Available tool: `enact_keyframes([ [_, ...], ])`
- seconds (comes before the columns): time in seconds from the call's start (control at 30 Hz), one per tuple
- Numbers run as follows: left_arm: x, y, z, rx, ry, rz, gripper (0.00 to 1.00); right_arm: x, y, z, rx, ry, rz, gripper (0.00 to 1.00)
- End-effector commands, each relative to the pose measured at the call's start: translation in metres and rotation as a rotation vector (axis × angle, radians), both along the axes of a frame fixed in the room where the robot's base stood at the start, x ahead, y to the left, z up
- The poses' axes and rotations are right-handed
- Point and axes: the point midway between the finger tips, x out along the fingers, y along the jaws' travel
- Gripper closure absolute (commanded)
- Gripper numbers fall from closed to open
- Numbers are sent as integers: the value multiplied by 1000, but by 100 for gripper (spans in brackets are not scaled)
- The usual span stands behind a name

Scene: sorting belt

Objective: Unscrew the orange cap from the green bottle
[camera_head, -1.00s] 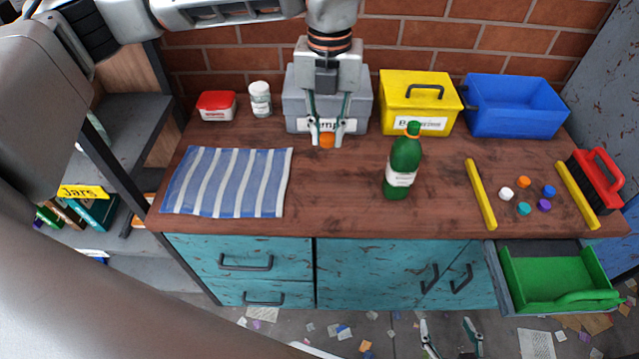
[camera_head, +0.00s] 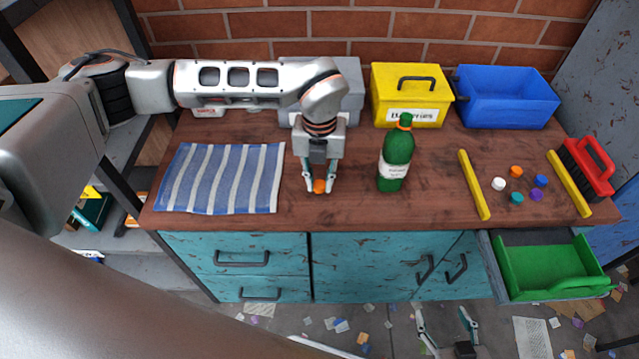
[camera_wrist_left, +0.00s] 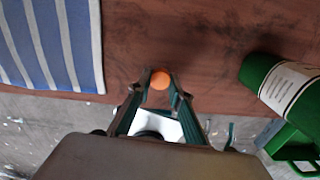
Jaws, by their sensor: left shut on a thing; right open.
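The green bottle (camera_head: 395,165) stands upright on the wooden bench, with a white label and an orange band at its neck. Its tip above the band looks green. My left gripper (camera_head: 319,185) is to the left of the bottle, pointing down, shut on a small orange cap (camera_head: 319,187). The cap also shows between the fingertips in the left wrist view (camera_wrist_left: 160,80), apart from the bottle (camera_wrist_left: 290,90). I cannot tell whether the cap touches the bench. My right gripper (camera_head: 446,322) is open and empty, low in front of the cabinet.
A striped cloth (camera_head: 222,180) lies left of my left gripper. Yellow (camera_head: 380,98) and blue (camera_head: 505,98) bins stand behind. Several loose caps, including an orange one (camera_head: 516,172), lie between two yellow bars (camera_head: 474,185). An open drawer holds a green tray (camera_head: 550,268). Bench between cloth and bars is mostly clear.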

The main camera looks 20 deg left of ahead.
Motion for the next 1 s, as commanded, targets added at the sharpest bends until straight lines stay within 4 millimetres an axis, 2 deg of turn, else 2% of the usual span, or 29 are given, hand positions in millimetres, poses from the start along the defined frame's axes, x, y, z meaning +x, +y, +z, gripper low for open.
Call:
enact_keyframes([
  [0.1,-1,0,-16,0,2,1,100,0,0,-1,0,0,0,38],
  [0.5,0,0,-21,0,1,0,100,0,0,-2,-1,2,0,38],
  [0.53,0,0,-21,0,1,0,75,0,0,-2,0,1,0,38],
  [0.57,0,0,-20,0,0,0,67,0,0,-2,0,1,0,38],
  [0.6,0,0,-20,0,0,0,64,0,0,-2,0,1,0,38],
  [1.0,0,0,-15,-1,-1,0,64,0,0,0,-1,0,0,38],
])
